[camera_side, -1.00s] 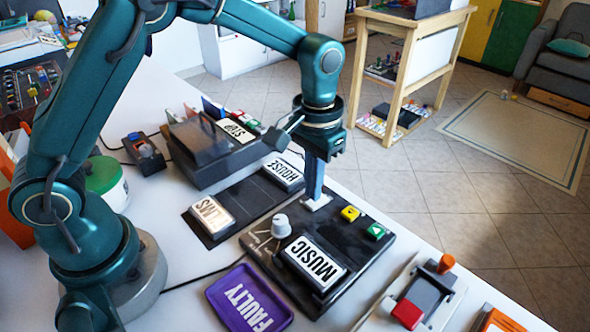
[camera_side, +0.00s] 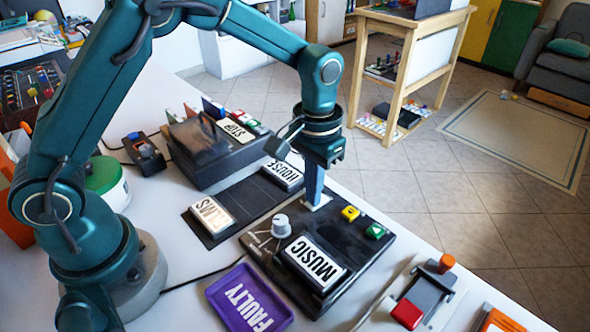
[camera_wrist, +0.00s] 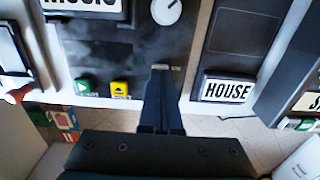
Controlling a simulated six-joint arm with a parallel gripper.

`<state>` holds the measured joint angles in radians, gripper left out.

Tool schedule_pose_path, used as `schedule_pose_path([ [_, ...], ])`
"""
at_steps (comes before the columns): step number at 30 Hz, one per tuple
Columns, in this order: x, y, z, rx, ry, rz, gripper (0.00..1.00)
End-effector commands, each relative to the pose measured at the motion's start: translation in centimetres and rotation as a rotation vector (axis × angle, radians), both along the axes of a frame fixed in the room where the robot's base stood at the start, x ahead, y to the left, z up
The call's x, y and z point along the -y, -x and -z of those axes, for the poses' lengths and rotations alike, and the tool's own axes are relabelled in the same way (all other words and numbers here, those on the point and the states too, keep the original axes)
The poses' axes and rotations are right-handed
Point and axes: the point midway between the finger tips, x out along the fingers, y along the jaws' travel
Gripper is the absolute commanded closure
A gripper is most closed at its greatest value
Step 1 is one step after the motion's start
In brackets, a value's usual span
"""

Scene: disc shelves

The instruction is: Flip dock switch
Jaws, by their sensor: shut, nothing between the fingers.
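The black dock (camera_side: 350,240) lies on the white table with a MUSIC cartridge (camera_side: 314,262) seated in it. A grey-white knob (camera_side: 281,225), a yellow button (camera_side: 350,213) and a green button (camera_side: 376,231) are on its top. My gripper (camera_side: 316,203) is shut and points down at the dock's far corner, over a small white plate beside the yellow button. The switch itself is hidden behind my fingertips. In the wrist view my closed fingers (camera_wrist: 160,70) reach the dock surface between the yellow button (camera_wrist: 120,89) and the HOUSE cartridge; I cannot tell if they touch.
HOUSE (camera_side: 284,174) and FILMS (camera_side: 212,213) cartridges lie on a dark pad left of the dock. A purple FAULTY tray (camera_side: 249,298) is in front. A dark box with a STOP label (camera_side: 235,130) stands behind. A device with a red block (camera_side: 407,313) is at right.

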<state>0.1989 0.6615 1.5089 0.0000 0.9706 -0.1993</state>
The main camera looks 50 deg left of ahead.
Motion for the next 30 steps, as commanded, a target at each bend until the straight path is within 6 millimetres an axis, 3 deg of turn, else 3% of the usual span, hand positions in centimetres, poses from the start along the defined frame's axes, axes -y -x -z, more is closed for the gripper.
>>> schedule_pose_path([
  [15, 0.0, 0.0, 0.5, 0.000, 0.000, 0.000, 1.00],
  [30, 0.0, -0.1, -3.2, 0.003, 0.001, 0.000, 1.00],
])
